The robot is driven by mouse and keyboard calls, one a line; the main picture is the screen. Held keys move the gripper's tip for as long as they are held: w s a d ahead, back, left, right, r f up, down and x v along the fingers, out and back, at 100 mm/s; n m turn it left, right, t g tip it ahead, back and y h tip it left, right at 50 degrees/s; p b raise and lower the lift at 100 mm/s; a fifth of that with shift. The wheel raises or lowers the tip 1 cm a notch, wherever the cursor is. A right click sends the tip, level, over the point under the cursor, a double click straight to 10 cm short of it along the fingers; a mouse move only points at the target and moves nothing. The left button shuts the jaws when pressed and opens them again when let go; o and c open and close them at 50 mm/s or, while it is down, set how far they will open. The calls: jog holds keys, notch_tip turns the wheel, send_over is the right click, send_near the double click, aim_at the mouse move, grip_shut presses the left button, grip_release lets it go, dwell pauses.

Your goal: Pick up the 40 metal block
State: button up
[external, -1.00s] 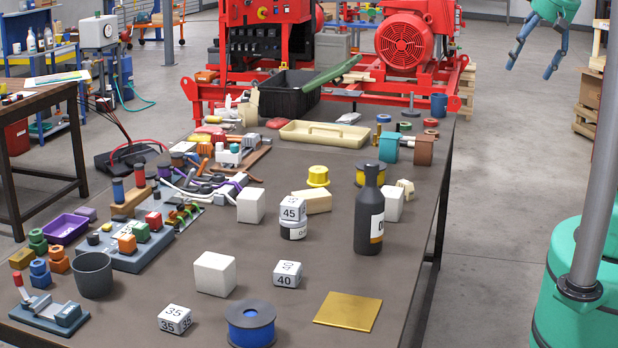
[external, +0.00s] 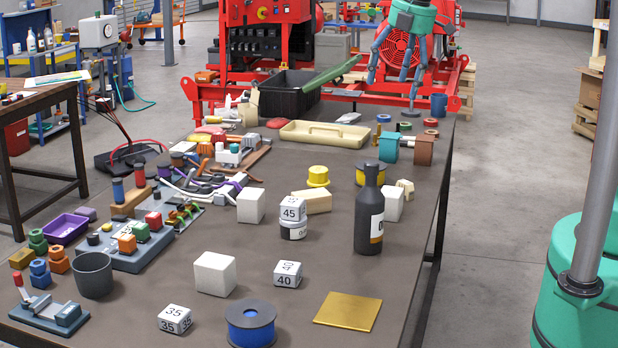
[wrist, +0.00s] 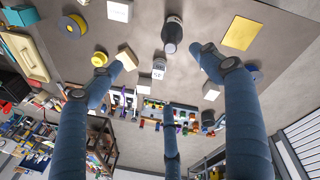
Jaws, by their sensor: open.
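The 40 metal block (external: 287,274) is a small pale cube marked 40, resting upright on the dark table. It stands right of a plain white cube (external: 215,273) and behind the blue spool (external: 251,322). My gripper (external: 395,72) is open and empty, high over the far right end of the table, well away from the block. In the wrist view, its three blue fingers (wrist: 150,75) are spread wide. A pale block (wrist: 211,90) shows there near the right finger, but I cannot read its number.
A gold plate (external: 347,311) lies flat at right. The 35 block (external: 174,319) is at front left. Bare table surrounds the 40 block.

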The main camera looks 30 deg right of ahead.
jog(key=w+a+f+n+g, duration=0.1)
jog(key=w+a+f+n, duration=0.1)
jog(key=a+f+n, duration=0.85)
jog(key=n+g+h, duration=0.1)
jog(key=n, duration=0.6)
send_over(287, 266)
notch_tip(287, 266, down, 14)
jog(key=shift+m+p, duration=0.25)
jog(key=shift+p, duration=0.05)
jog(key=shift+f, duration=0.2)
jog(key=shift+f+b, duration=0.5)
jog(key=shift+f, duration=3.7)
jog(key=shift+f+b, duration=0.45)
jog(key=shift+f, duration=2.1)
